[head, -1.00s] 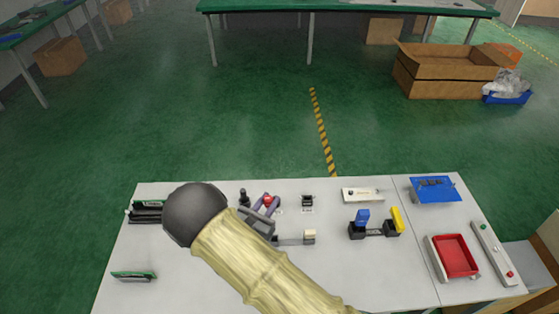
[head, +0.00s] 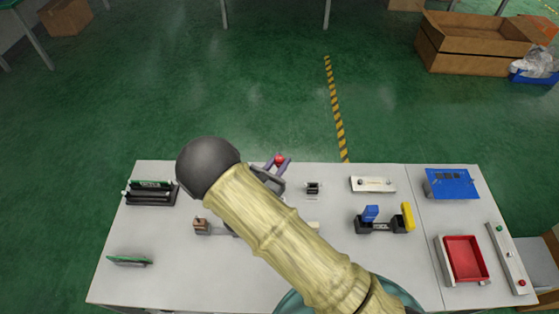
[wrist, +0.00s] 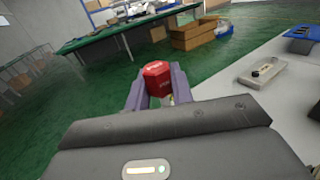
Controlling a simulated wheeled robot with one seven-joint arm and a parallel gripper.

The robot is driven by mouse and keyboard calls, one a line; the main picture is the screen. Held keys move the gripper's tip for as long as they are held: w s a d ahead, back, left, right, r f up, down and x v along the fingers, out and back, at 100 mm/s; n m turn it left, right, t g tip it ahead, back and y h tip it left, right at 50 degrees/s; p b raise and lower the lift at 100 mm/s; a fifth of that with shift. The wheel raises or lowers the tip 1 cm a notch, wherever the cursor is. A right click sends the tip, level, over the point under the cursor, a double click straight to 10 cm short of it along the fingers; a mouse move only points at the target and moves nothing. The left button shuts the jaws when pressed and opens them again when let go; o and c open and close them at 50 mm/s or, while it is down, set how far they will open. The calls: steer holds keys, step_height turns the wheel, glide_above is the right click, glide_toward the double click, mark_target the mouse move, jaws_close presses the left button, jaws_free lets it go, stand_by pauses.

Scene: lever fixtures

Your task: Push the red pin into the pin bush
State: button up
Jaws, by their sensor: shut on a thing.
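My gripper (head: 277,169) is beyond the bulky tan arm link, near the table's far edge. Its purple fingers are shut on the red pin (head: 279,160), whose round red head shows between them. In the wrist view the red head (wrist: 157,78) sits between the two fingers (wrist: 155,92), with the green floor behind it. The pin's lower part is mostly hidden. I cannot tell for sure which fixture is the pin bush; a small brown block (head: 201,226) with a dark top stands left of my arm, and the arm hides the table right of it.
A small black fixture (head: 313,188) and a pale plate (head: 373,184) lie right of my gripper. Farther right are a blue and yellow fixture (head: 384,223), a red tray (head: 464,259) and a blue panel (head: 452,184). A black rack (head: 150,193) stands at left.

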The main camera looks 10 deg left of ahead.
steer(key=shift+s+f+b, duration=0.1)
steer(key=shift+f+b, duration=2.1)
steer(key=shift+f, duration=0.75)
steer(key=shift+d, duration=0.1)
steer(key=shift+f+b, duration=0.55)
steer(key=shift+f, duration=0.25)
steer(key=shift+s+f, duration=0.1)
steer(key=shift+f, duration=0.1)
steer(key=shift+f+b, duration=0.3)
steer(key=shift+b, duration=0.05)
steer(key=shift+f, duration=0.3)
